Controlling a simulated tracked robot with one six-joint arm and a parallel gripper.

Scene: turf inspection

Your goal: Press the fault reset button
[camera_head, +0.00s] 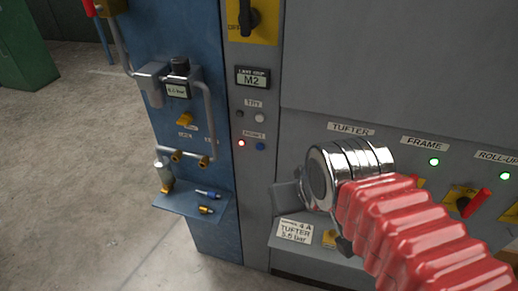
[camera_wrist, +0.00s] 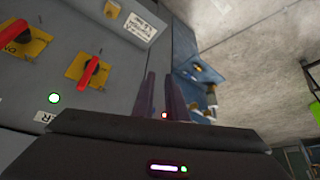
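The control panel (camera_head: 255,190) in the head view has a small blue button (camera_head: 261,146) beside a lit red lamp (camera_head: 241,142), under a small label too blurred to read. A pale round button (camera_head: 259,118) and a dark one (camera_head: 239,114) sit above them. My gripper (camera_head: 287,196) is partly hidden behind my chrome wrist, low and right of the blue button. In the wrist view my gripper (camera_wrist: 160,85) shows two dark fingers with a narrow gap and nothing between them. I cannot make out the blue button in the wrist view.
A blue cabinet (camera_head: 180,50) with pipes and a small shelf (camera_head: 183,205) holding fittings stands left of the panel. A red-handled switch (camera_head: 474,203) and green lamps (camera_head: 434,161) are at the right. Bare concrete floor (camera_head: 70,170) lies at the left.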

